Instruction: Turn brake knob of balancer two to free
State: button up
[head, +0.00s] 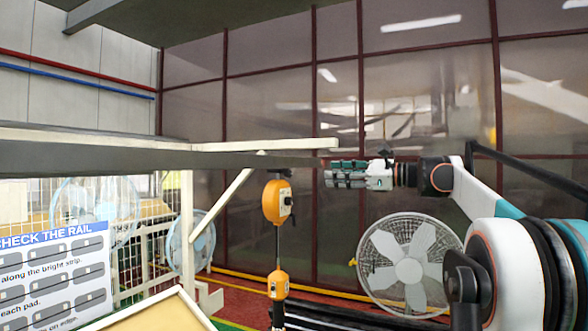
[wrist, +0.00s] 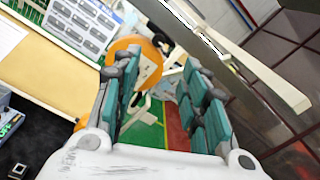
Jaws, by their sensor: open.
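An orange balancer (head: 277,203) hangs under the grey beam in the head view. A small black knob (head: 288,203) with a pale part sits on its right side. No number or knob marking can be read. My gripper (head: 328,174) is to the right of the balancer and a little higher, apart from it, pointing left. In the wrist view the balancer's orange body (wrist: 128,46) shows beyond the left finger, partly hidden by it, with the black knob (wrist: 162,42) near the top centre. The teal-padded fingers of my gripper (wrist: 166,72) are open with nothing held between them.
A cable runs from the balancer down to a smaller orange piece (head: 278,284). The grey beam (head: 120,158) and a pale diagonal brace (head: 222,202) are close by. A sign board (head: 55,275) stands at lower left. A large fan (head: 409,262) stands behind my arm.

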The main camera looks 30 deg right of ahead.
aim_at(290, 174)
jog(key=p+x, duration=0.1)
jog(key=x, duration=1.2)
jog(key=shift+w+a+f+p, duration=0.1)
jog(key=shift+a+p, duration=0.1)
jog(key=shift+p, duration=0.1)
grip_shut()
